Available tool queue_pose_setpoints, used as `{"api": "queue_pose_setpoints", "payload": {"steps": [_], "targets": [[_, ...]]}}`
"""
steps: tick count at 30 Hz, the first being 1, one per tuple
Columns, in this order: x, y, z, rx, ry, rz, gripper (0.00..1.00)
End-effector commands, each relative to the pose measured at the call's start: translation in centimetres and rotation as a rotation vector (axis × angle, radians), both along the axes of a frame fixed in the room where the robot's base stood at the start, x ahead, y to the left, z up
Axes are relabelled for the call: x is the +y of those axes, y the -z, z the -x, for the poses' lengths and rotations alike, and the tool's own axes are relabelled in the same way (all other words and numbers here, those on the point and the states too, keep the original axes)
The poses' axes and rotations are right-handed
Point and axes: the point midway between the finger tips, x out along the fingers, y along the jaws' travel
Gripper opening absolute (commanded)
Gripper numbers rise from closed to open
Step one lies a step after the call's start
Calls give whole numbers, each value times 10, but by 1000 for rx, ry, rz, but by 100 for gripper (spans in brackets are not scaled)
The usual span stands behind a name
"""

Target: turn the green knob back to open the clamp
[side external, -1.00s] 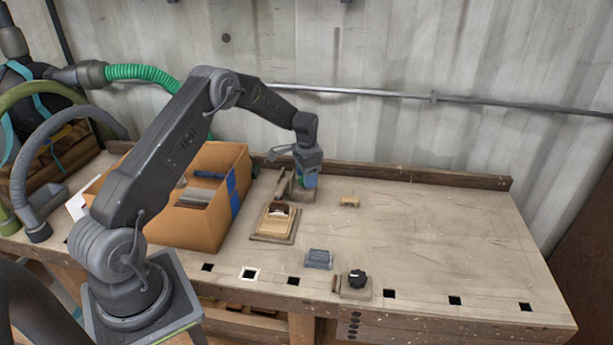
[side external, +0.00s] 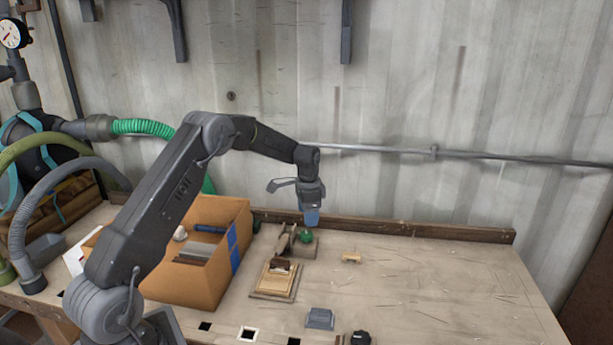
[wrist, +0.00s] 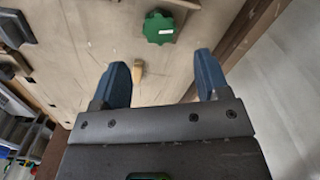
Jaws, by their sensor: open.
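The green knob (side external: 305,237) sits on the clamp (side external: 286,240) near the back of the workbench. In the wrist view the knob (wrist: 159,28) is a lobed green disc with a small white mark, above and beyond the fingertips. My gripper (side external: 311,218) is above the knob in the side view, pointing down and apart from it. In the wrist view its two blue fingers (wrist: 163,70) are spread with nothing between them touching. The clamp's details are too small to tell.
A small wooden block (side external: 352,257) lies right of the clamp. A wooden piece on a board (side external: 275,279) stands in front. A cardboard box (side external: 210,265) is at left. A grey-blue block (side external: 319,318) and black knob (side external: 360,338) are nearer. The bench's right side is clear.

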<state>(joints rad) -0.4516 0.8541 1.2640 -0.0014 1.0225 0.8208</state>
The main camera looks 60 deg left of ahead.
Motion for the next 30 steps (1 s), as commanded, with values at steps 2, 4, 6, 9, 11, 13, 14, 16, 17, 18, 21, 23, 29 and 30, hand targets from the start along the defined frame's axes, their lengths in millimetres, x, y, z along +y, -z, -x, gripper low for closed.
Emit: {"api": "queue_pose_setpoints", "payload": {"steps": [2, 4, 6, 9, 11, 13, 14, 16, 17, 18, 21, 23, 29, 30], "targets": [[0, -17, -1, -3, 0, -2, 69], [0, -30, 0, -3, -1, -2, 69], [0, -43, 0, -3, -1, -2, 69], [0, -62, 0, -2, -1, -2, 69], [0, -74, 0, -2, -1, -2, 69], [-10, -84, 3, -11, 11, -6, 69], [-13, -89, 5, -16, 16, -9, 69], [-21, -99, 9, -28, 26, -14, 69], [-25, -102, 10, -32, 31, -17, 69], [-29, -108, 13, -40, 37, -19, 69], [-42, -122, 19, -55, 53, -26, 69], [-48, -129, 24, -65, 61, -30, 69], [-72, -153, 40, -99, 93, -43, 69], [-77, -158, 44, -105, 99, -45, 69]]}}
